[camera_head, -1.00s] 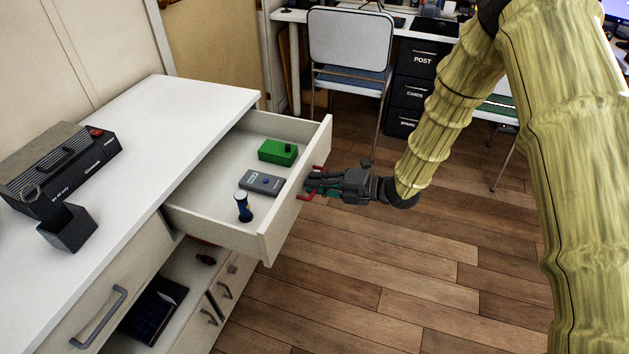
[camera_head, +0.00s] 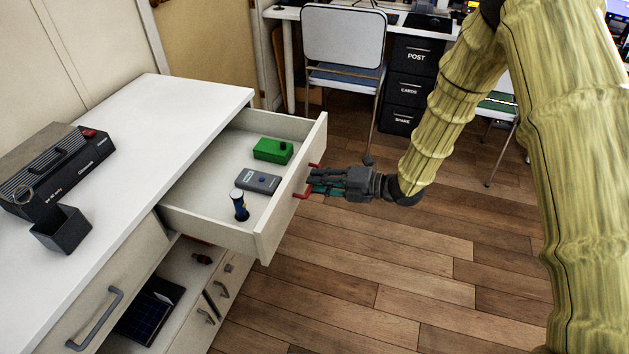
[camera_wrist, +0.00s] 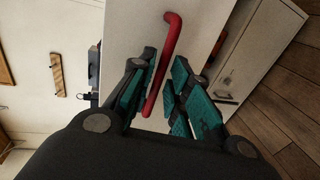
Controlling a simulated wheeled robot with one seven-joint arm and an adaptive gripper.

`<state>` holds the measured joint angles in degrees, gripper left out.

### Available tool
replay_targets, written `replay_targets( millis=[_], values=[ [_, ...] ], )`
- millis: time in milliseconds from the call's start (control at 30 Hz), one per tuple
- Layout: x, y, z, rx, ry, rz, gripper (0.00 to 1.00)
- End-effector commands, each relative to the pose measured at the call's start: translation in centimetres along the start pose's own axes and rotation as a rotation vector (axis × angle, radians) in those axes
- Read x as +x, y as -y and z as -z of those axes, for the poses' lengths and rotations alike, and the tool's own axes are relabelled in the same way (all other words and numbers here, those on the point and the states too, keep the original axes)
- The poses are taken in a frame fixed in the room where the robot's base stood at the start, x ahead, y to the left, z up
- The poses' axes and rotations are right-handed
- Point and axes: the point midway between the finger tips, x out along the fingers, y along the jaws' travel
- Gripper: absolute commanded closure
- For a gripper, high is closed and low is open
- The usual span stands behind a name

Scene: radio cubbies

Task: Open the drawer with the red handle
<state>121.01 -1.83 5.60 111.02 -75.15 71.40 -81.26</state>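The drawer (camera_head: 290,190) with the red handle (camera_head: 302,194) is pulled well out of the white cabinet. Inside lie a green box (camera_head: 272,150), a grey device with a blue button (camera_head: 262,181) and a small dark blue cylinder with a white top (camera_head: 240,205). My gripper (camera_head: 314,182) is just in front of the drawer face at the handle. In the wrist view the teal-padded fingers (camera_wrist: 163,82) are spread apart, and the red handle (camera_wrist: 168,50) runs between them without visible grip. The fingers partly hide the handle's middle in the head view.
The white countertop (camera_head: 150,130) holds a black radio-like device (camera_head: 50,165) and a dark open holder (camera_head: 62,230). A chair (camera_head: 343,45) stands behind. Wooden floor is free right of the drawer.

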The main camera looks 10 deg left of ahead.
Motion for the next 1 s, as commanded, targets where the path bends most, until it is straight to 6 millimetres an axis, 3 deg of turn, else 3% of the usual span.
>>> replay_targets(
  millis=[500,700,1000],
  values=[
    [-8.7,0.0,0.0,0.001,-0.001,0.0,0.82],
    [-10.1,0.0,0.1,0.0,-0.001,-0.001,0.82],
    [-10.2,0.0,0.1,0.001,-0.002,-0.001,0.82]
  ],
)
